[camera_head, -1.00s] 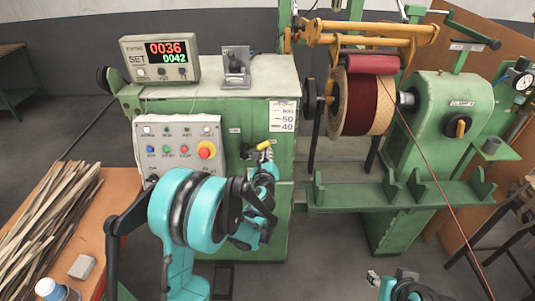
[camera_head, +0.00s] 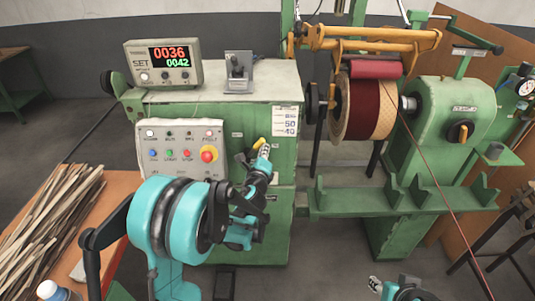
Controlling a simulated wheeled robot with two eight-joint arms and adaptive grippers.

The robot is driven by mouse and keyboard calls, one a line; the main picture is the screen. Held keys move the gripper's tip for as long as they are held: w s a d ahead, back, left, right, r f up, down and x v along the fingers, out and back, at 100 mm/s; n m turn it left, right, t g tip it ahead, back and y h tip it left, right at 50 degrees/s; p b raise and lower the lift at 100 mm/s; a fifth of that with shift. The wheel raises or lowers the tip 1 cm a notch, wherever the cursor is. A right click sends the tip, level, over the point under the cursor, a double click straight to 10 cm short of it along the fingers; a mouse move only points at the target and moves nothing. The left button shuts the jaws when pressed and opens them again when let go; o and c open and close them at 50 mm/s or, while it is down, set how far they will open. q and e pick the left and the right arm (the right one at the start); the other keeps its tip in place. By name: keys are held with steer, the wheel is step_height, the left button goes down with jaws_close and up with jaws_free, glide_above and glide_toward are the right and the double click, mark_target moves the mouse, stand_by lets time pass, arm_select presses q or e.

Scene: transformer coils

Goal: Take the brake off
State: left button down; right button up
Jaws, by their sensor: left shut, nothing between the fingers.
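A small yellow handle (camera_head: 258,143) sticks out of the front of the green machine cabinet (camera_head: 283,165), right of the button panel; no label shows that it is the brake. My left gripper (camera_head: 265,150) is shut and empty just right of and below the handle, very close to it; I cannot tell if they touch. The gripper and wrist hide the handle's mount. My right gripper (camera_head: 375,284) shows only at the bottom edge, well away from the handle, and its jaws are too small to read.
A button panel (camera_head: 180,150) with a red knob (camera_head: 209,154) is left of the handle. A counter box (camera_head: 163,63) and lever block (camera_head: 238,70) stand on top. The wound coil (camera_head: 362,108) is at right, with a red wire (camera_head: 436,180) running down. Wood strips (camera_head: 50,215) lie at left.

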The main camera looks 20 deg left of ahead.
arm_select(q)
steer(key=a+n, duration=0.1)
steer(key=a+r+n, duration=0.1)
steer(key=n, duration=0.1)
steer(key=shift+s+r, duration=0.3)
steer(key=shift+s, duration=0.05)
steer(key=shift+s+a+r+n+t+b, duration=0.15)
steer(key=shift+a+r+n+t+b, duration=0.1)
steer(key=shift+a+n, duration=0.55)
steer(key=shift+s+a+r+n+t+b, duration=0.15)
steer(key=shift+a+r+n+b, duration=0.15)
steer(key=shift+n, duration=0.8)
arm_select(e)
steer(key=shift+f, duration=0.45)
arm_select(q)
steer(key=shift+a, duration=0.15)
